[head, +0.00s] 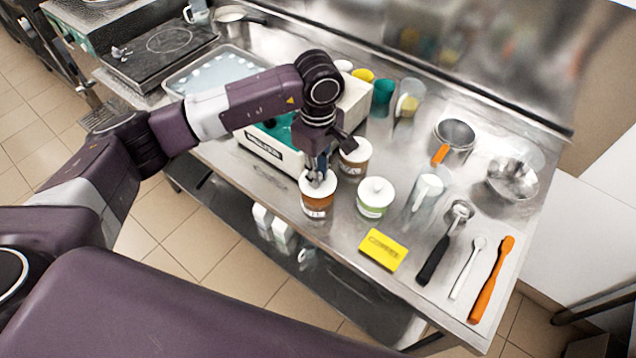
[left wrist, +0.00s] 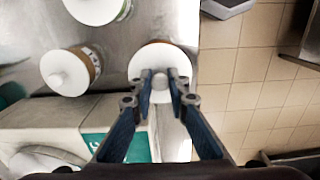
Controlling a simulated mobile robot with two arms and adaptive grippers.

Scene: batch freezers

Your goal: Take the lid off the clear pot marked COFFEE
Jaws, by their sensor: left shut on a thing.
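A clear pot with brown contents (head: 317,207) stands upright near the front edge of the steel table. Its label is too small to read for sure. Its white lid (head: 307,184) sits on its rim. My left gripper (head: 316,177) points down at the lid and is shut on its knob. In the left wrist view, the fingers (left wrist: 160,78) stand on both sides of the round knob in the middle of the white lid (left wrist: 150,56). The pot's body is mostly hidden there under the lid. My right gripper is not in view.
A second brown pot (head: 360,158) stands just behind, and a green-banded pot (head: 372,207) to the right, both with white lids. A labelled white box (head: 270,151) is close on the left. A yellow block (head: 383,250), spoons and scoops lie to the right.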

